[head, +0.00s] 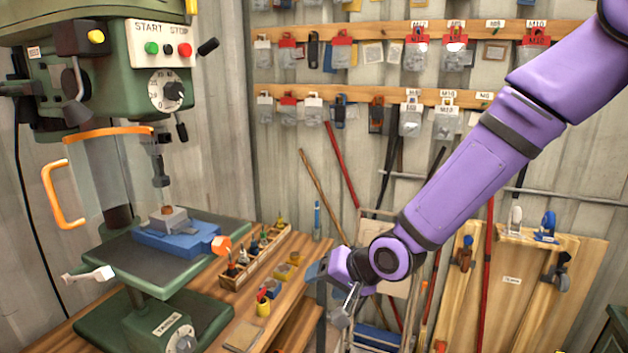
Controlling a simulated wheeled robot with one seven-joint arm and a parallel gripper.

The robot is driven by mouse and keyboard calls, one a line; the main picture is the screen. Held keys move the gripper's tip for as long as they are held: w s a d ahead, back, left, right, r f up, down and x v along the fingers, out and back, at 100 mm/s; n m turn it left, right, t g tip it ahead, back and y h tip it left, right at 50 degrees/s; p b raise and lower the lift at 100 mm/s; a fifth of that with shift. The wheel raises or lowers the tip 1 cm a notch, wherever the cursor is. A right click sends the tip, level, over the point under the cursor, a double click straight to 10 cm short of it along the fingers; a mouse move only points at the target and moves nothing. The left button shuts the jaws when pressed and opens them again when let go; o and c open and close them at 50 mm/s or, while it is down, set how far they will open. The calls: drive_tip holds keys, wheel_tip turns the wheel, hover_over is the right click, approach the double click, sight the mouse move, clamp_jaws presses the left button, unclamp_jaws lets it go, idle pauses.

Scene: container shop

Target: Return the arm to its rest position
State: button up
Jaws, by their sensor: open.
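My purple arm reaches in from the upper right and bends down at its wrist joint in the lower middle of the head view. My gripper (345,310) hangs below the wrist, past the right end of the wooden workbench. It is small and seen at an angle; the jaws are open and nothing shows between them. It is apart from the drill press and its vise.
A green drill press (150,50) stands at left, with a blue vise (180,241) on its table and an orange-framed guard (62,195). Boards (520,290) lean at right.

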drive_tip(key=s+d+r+n+t+h, duration=0.1)
drive_tip(key=s+d+r+h, duration=0.1)
drive_tip(key=d+r+h, duration=0.5)
drive_tip(key=s+d+r, duration=0.2)
drive_tip(key=d+r, duration=0.2)
drive_tip(key=d, duration=0.6)
drive_tip(key=s+d+r, duration=0.5)
drive_tip(key=s, duration=0.4)
drive_tip(key=s+d+r+g, duration=0.1)
drive_tip(key=s+d+r, duration=0.4)
drive_tip(key=s, duration=0.4)
drive_tip(key=shift+d+r+h, duration=0.25)
drive_tip(key=shift+d+h, duration=0.15)
